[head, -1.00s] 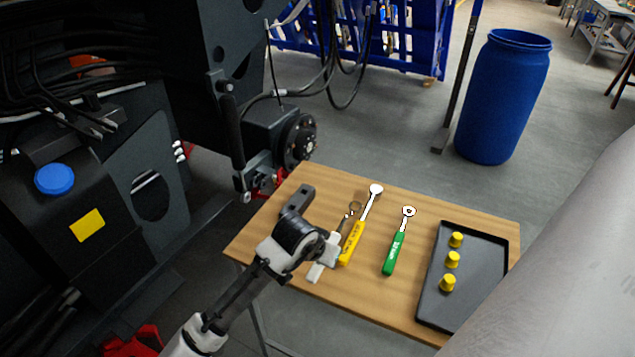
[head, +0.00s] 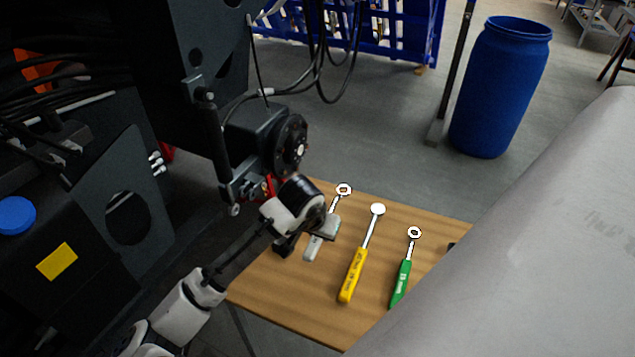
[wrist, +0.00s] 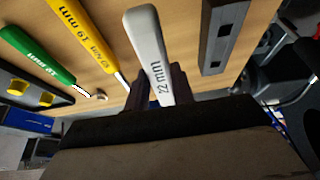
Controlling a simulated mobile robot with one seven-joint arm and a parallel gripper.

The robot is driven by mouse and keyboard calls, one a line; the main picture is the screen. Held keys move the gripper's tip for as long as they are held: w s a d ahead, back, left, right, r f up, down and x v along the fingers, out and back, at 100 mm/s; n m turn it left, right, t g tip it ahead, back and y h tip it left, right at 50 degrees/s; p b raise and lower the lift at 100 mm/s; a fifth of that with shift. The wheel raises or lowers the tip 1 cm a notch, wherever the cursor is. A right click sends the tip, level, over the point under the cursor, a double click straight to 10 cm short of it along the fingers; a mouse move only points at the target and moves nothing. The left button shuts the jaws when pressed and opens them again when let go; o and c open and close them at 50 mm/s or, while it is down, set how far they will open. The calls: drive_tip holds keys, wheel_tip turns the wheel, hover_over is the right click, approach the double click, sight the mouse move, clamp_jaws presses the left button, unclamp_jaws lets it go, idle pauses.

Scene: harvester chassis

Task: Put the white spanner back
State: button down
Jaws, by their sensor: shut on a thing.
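The white spanner has a pale handle marked 22 mm (wrist: 148,52) in the wrist view. Its ring end (head: 343,189) shows near the table's back edge in the head view. My gripper (head: 323,228) is shut on the spanner, with the dark fingers (wrist: 157,88) on either side of its handle. The handle's end points toward the front of the table. The head view does not clearly show how far the spanner is above the wood.
A yellow spanner (head: 353,274) marked 19 mm and a green spanner (head: 401,283) lie to the right on the wooden table (head: 290,306). A dark slotted block (wrist: 219,38) is beside the white spanner. The harvester's hub (head: 291,146) stands close behind. A grey surface covers the table's right side.

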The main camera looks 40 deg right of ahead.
drive_tip(key=shift+f+b, duration=2.95)
drive_tip(key=shift+f, duration=0.95)
drive_tip(key=c, duration=1.1)
unclamp_jaws()
drive_tip(key=shift+r, duration=0.1)
drive_tip(key=b+v, duration=0.1)
drive_tip(key=v, duration=1.2)
drive_tip(key=shift+a+r, duration=0.2)
drive_tip(key=shift+r, duration=0.1)
